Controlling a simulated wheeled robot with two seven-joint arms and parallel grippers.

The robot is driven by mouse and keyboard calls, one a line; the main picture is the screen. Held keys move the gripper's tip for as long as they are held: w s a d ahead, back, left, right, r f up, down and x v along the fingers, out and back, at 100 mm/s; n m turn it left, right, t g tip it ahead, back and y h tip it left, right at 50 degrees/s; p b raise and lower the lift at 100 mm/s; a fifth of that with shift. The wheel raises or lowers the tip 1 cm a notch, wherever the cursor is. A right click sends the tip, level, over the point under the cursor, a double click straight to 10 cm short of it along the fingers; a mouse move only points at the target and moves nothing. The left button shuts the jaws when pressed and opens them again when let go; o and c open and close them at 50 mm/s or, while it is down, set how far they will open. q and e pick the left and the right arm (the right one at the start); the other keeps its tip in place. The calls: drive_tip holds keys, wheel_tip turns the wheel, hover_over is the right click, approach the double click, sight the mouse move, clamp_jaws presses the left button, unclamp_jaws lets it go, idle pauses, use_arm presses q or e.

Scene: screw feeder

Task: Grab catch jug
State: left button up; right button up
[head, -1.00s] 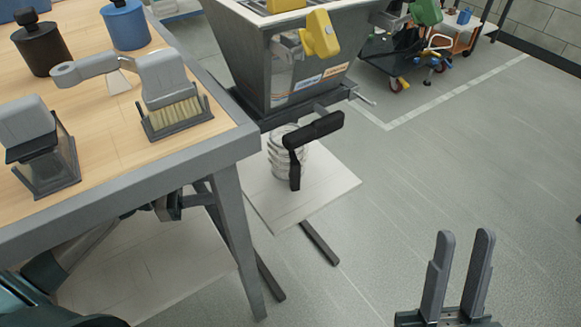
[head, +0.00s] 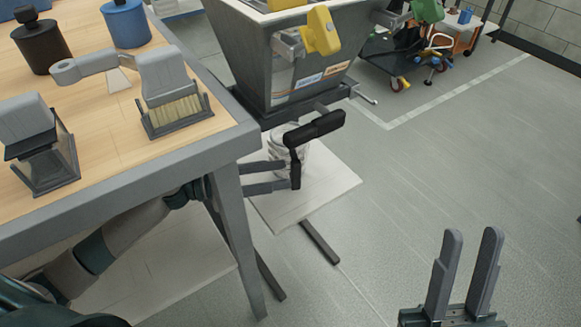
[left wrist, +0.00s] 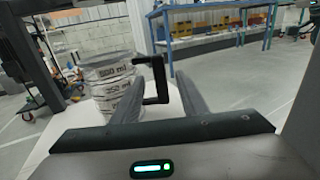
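The catch jug (head: 306,160) is a clear, ribbed vessel on the pale board under the hopper. In the left wrist view the jug (left wrist: 105,82) shows volume markings and a black handle (left wrist: 163,78). My left gripper (head: 285,174) is open beside the jug, its fingers pointing at the handle side. In the left wrist view my left gripper (left wrist: 160,80) has the handle showing between its fingers; I cannot tell whether either finger touches. My right gripper (head: 472,235) is open and empty, low at the right over the floor.
The grey hopper (head: 280,65) with a yellow part stands above the jug. The workbench edge (head: 160,180) and its leg are close to my left arm. The bench carries brushes and canisters. The floor at right is clear.

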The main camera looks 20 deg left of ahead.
sight(291, 173)
use_arm(q)
drive_tip(key=shift+d, duration=0.1)
drive_tip(key=shift+f+x, duration=0.2)
drive_tip(key=shift+x, duration=2.3)
clamp_jaws()
